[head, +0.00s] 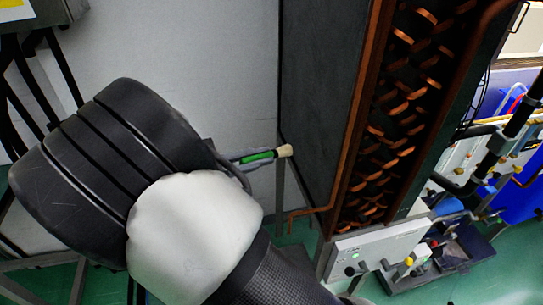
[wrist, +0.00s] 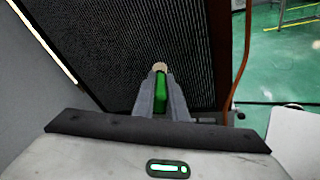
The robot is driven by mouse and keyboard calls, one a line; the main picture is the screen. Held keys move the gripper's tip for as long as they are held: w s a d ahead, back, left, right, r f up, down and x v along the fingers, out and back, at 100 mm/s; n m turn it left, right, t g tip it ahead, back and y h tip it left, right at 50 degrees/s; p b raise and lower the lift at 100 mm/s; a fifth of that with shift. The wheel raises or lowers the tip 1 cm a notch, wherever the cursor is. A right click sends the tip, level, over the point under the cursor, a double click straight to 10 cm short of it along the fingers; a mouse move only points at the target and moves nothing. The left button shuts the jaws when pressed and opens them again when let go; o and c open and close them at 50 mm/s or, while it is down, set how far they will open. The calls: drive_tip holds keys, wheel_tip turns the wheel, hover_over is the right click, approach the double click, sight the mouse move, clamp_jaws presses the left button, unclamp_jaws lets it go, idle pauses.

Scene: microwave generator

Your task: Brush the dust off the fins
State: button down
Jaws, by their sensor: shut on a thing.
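My gripper (wrist: 160,97) is shut on a brush (wrist: 160,90) with a green handle and a pale bristle tip. In the head view the brush (head: 258,157) sticks out to the right from my gripper (head: 240,160), its bristles pointing at the dark finned panel (head: 318,95). In the wrist view the fins (wrist: 130,45) fill the upper middle as a dark ribbed face, with the bristle tip in front of them. I cannot tell whether the bristles touch the fins. Dust cannot be made out clearly.
Copper tubes (head: 400,130) run down the unit's right side, and a thin copper pipe (head: 312,210) bends out at its bottom. A white box (head: 375,250) with a green light stands below.

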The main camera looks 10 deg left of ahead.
sight(289, 152)
drive_tip(key=shift+w+d, duration=0.1)
drive_tip(key=shift+w, duration=0.15)
drive_tip(key=shift+w+d+b, duration=0.2)
drive_tip(key=shift+w+d, duration=0.05)
drive_tip(key=shift+d, duration=0.35)
drive_tip(key=shift+w+d+b, duration=0.25)
drive_tip(key=shift+d, duration=0.35)
drive_tip(key=shift+w+d+b, duration=0.2)
drive_tip(key=shift+w+d, duration=0.05)
drive_tip(key=shift+d, duration=0.35)
drive_tip(key=shift+w+d, duration=0.4)
drive_tip(key=shift+d, duration=0.4)
drive_tip(key=shift+w+d, duration=0.3)
drive_tip(key=shift+d, duration=0.35)
drive_tip(key=s+d+p, duration=0.2)
drive_tip(key=s+d, duration=0.1)
drive_tip(key=s, duration=0.3)
drive_tip(key=shift+s+p, duration=0.3)
drive_tip(key=shift+p, duration=0.05)
drive_tip(key=shift+d, duration=0.1)
